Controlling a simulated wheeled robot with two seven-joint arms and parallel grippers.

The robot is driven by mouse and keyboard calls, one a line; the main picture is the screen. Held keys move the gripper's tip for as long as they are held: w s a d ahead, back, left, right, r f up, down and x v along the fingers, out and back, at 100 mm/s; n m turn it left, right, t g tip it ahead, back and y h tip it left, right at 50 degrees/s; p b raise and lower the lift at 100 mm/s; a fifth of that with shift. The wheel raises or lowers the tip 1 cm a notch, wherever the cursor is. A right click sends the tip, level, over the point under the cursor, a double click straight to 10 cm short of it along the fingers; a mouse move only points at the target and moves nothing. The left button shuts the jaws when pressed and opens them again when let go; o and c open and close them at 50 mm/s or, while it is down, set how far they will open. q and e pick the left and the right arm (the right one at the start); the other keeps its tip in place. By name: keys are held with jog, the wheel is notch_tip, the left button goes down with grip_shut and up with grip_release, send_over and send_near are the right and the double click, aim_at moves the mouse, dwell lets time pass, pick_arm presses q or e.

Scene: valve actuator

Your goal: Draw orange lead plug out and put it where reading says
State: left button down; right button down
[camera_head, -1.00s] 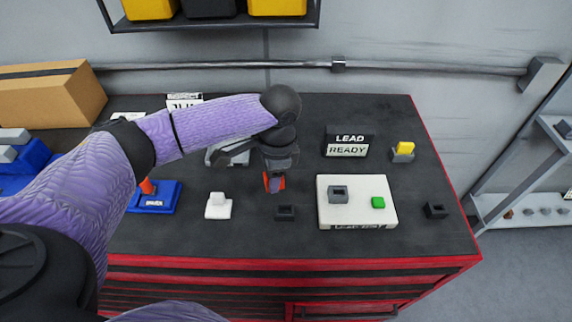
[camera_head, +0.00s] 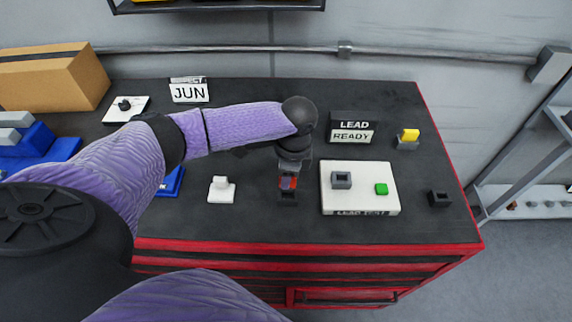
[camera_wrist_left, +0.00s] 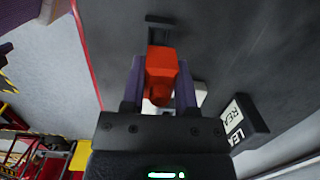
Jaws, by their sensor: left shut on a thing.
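My left gripper (camera_head: 288,180) is shut on the orange lead plug (camera_head: 287,184) and points down over the table. The plug shows clearly between the fingers in the left wrist view (camera_wrist_left: 161,72). A small black socket block (camera_head: 288,199) is right at the plug's lower end; I cannot tell whether the plug touches it or enters it. The sign (camera_head: 353,131) reads LEAD READY. Another black socket (camera_head: 439,199) stands empty at the right. My right gripper is out of view.
A white block (camera_head: 221,189) stands left of my gripper. A JUN sign (camera_head: 189,91) and cardboard box (camera_head: 54,77) are at the back left. The table's red front edge is close.

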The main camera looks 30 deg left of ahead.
pick_arm(q)
jog(key=shift+f+b, duration=0.3)
jog(key=shift+f, duration=0.5)
jog(key=shift+r+p, duration=0.1)
jog(key=shift+p, duration=0.35)
dwell(0.3)
jog(key=shift+p, duration=0.3)
dwell(0.4)
